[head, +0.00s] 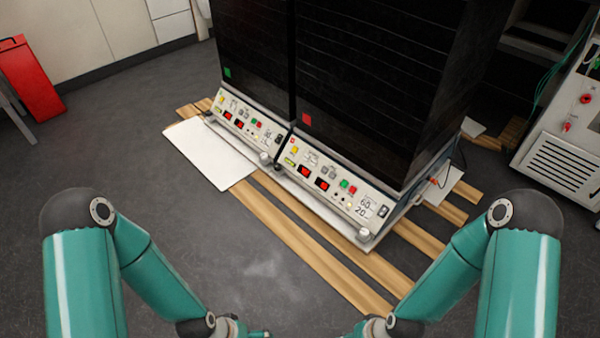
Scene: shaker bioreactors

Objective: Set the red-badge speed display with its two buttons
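The red badge (306,119) sits at the lower left of the right black shaker cabinet (375,95). Below it is a sloped pale control panel (335,186) with two small red-lit displays, a left one (304,171) and a right one (321,184). Their digits and labels are too small to read, so I cannot tell which shows speed. Small grey buttons (328,172) lie above the displays, and a green button (344,184) and a red one lie to the right. My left gripper (250,332) and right gripper (358,334) are at the bottom edge, partly cut off, well away from the panel.
A second shaker with a green badge (227,73) and a similar panel (246,117) adjoins on the left. Wooden slats (310,245) and a white sheet (210,154) lie on the floor. A white machine (565,140) stands right, a red object (30,80) far left. Open floor lies in front.

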